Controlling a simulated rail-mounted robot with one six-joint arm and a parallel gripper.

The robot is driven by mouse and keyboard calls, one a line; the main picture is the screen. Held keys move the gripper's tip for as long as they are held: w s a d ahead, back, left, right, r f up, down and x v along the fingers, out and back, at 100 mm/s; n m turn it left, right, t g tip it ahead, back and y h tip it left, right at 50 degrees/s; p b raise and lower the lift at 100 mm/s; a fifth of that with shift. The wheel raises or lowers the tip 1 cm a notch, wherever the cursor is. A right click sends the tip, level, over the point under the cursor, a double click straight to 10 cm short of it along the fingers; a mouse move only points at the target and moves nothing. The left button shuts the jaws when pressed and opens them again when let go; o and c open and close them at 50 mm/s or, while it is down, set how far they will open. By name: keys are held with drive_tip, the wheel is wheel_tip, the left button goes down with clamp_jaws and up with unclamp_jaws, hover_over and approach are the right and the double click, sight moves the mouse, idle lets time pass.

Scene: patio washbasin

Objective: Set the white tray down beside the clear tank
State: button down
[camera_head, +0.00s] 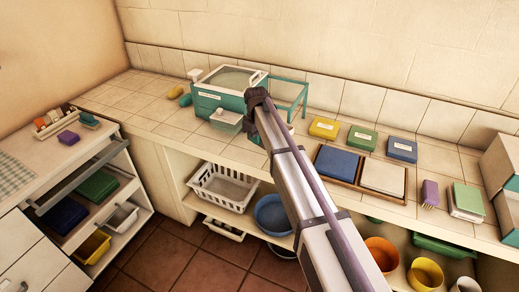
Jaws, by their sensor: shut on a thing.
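My gripper (257,98) is over the back counter, seen from behind along my arm. Its fingers are hidden by the wrist. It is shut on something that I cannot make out. A white-rimmed, tray-like piece (252,89) with a greyish middle lies at the top of a teal box (207,104); its right corner meets the gripper in the picture. I cannot tell if they touch. A small clear box (226,124) stands in front of the teal box, just left of the gripper. A clear, teal-edged tank-like frame (289,82) stands to the right, partly behind the gripper.
Yellow (323,128), green (362,138) and blue (402,149) boxes stand right along the counter. A wooden tray (361,186) holds a blue and a white panel. A white basket (222,187) sits below. Counter left of the teal box is mostly clear.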

sight(253, 161)
drive_tip(key=w+a+n, duration=0.2)
drive_tip(key=n, duration=0.1)
drive_tip(key=shift+a, duration=0.3)
drive_tip(key=shift+w+d+f+n+b, duration=0.15)
drive_tip(key=shift+w+f+n+b, duration=0.25)
drive_tip(key=shift+b, duration=0.25)
drive_tip(key=f+b, duration=1)
drive_tip(key=shift+d+f, duration=0.25)
drive_tip(key=shift+f, duration=0.05)
drive_tip(key=shift+r, duration=0.3)
drive_tip(key=shift+f, duration=0.2)
drive_tip(key=c, duration=1.2)
unclamp_jaws()
wheel_tip(253, 161, up, 12)
drive_tip(key=p, duration=1.2)
drive_tip(key=shift+r, duration=0.2)
